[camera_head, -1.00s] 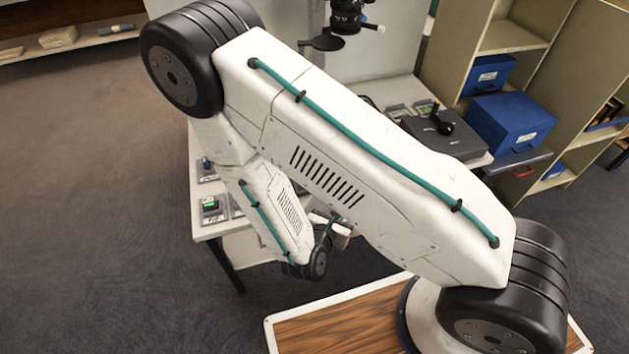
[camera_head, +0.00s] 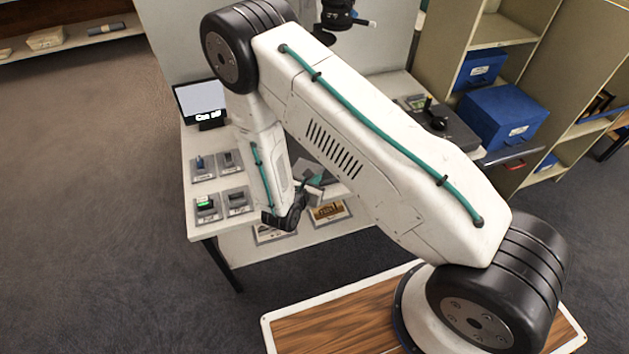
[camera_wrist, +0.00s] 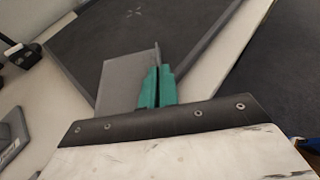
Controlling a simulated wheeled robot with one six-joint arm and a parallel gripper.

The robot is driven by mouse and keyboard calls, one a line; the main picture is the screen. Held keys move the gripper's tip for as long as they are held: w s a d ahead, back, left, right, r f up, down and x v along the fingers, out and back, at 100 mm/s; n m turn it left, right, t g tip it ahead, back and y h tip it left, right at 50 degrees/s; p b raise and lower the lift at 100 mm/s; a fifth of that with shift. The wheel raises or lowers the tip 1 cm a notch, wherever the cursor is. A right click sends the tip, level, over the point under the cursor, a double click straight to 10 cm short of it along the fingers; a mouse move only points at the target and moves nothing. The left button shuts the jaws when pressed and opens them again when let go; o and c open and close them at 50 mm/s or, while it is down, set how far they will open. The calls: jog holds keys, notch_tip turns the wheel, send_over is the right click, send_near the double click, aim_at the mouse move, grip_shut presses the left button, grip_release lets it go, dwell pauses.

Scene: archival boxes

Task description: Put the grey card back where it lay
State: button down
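The grey card (camera_wrist: 122,80) shows in the wrist view as a flat plain piece standing up from between the teal fingers of my gripper (camera_wrist: 158,80). My gripper is shut on it, near one edge of the card. Beyond it lies a dark flat panel (camera_wrist: 95,45) with a pale cross mark, on the light desk top. I cannot tell whether the card touches the panel. In the head view the card (camera_head: 308,170) and my gripper (camera_head: 316,183) are small and partly hidden by my arm, over the front part of the desk (camera_head: 192,148).
Several small switch units (camera_head: 206,207) and a monitor (camera_head: 203,103) stand on the desk's left side. A black device (camera_head: 445,130) is at its right. Blue boxes (camera_head: 503,117) sit by the shelves. Framed pictures (camera_head: 328,212) show below the desk top. Carpeted floor at left is clear.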

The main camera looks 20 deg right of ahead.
jog(key=shift+f, duration=0.25)
jog(key=c, duration=1.7)
grip_release()
jog(key=shift+r, duration=0.1)
